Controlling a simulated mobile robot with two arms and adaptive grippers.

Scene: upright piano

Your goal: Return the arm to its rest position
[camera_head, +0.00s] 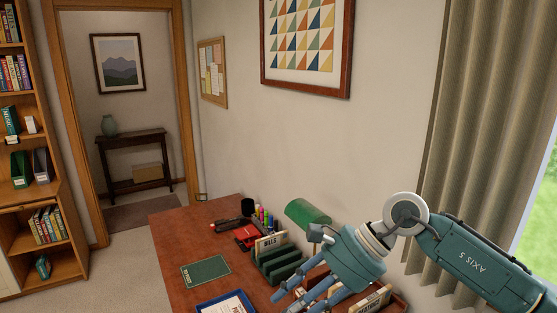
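My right arm (470,258), marked AXIS 5, comes in from the right in the head view. Its gripper (297,302) points down and to the left over the right part of the desk. The fingers stand apart and nothing shows between them. They overlap the desk organiser in the picture, and I cannot tell whether they touch it. My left arm and gripper are not in view.
The reddish wooden desk (172,235) bears a green lamp (306,212), a green file holder (282,268), a red stapler-like object (247,237), a green booklet (205,270) and a blue tray (203,306). A curtain (480,90) hangs behind my arm. A bookshelf (45,195) stands left.

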